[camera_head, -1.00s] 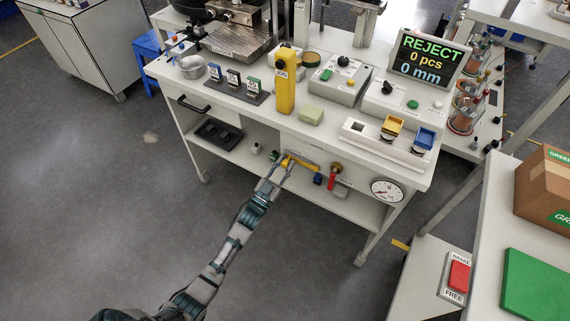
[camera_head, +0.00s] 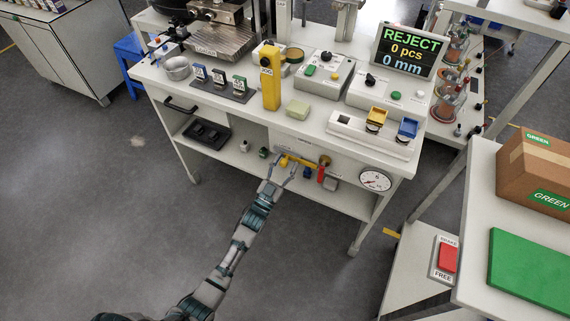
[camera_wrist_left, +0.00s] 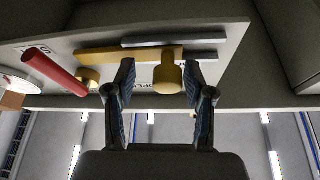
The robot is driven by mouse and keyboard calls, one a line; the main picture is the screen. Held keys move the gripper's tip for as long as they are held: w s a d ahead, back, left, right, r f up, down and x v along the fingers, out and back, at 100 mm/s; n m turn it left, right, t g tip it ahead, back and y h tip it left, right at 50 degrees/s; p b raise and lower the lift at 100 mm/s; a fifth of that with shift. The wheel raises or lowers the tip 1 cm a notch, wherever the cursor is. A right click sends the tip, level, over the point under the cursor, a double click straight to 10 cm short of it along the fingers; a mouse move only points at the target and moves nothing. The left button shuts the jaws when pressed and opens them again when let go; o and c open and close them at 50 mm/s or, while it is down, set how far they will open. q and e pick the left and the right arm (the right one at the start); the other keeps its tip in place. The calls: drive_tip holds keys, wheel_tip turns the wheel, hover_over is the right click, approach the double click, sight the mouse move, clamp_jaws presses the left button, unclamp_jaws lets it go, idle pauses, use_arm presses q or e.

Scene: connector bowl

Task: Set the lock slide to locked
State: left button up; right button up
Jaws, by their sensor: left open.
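The lock slide is a yellow bar (camera_head: 303,162) with a knob, on the front panel under the tabletop. In the wrist view the bar (camera_wrist_left: 130,54) lies by grey rails (camera_wrist_left: 190,40) and sticks out past them to the left. Its round yellow knob (camera_wrist_left: 168,76) stands between my left gripper's fingertips. My left gripper (camera_wrist_left: 161,80) is open, with a finger on each side of the knob and visible gaps. In the head view my left gripper (camera_head: 281,172) is just in front of the bar. Lettering beside the bar is partly hidden by the fingers. My right gripper is not in view.
A red handle (camera_head: 321,172) is close beside the bar; in the wrist view it (camera_wrist_left: 54,72) is to the left. A round gauge (camera_head: 375,181) is further right. A lower shelf (camera_head: 330,205) runs below. Open floor lies at front left.

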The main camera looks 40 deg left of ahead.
use_arm(q)
drive_tip(key=shift+s, duration=0.1)
drive_tip(key=v, duration=1.1)
drive_tip(key=shift+s+f, duration=0.3)
drive_tip(key=shift+d, duration=0.1)
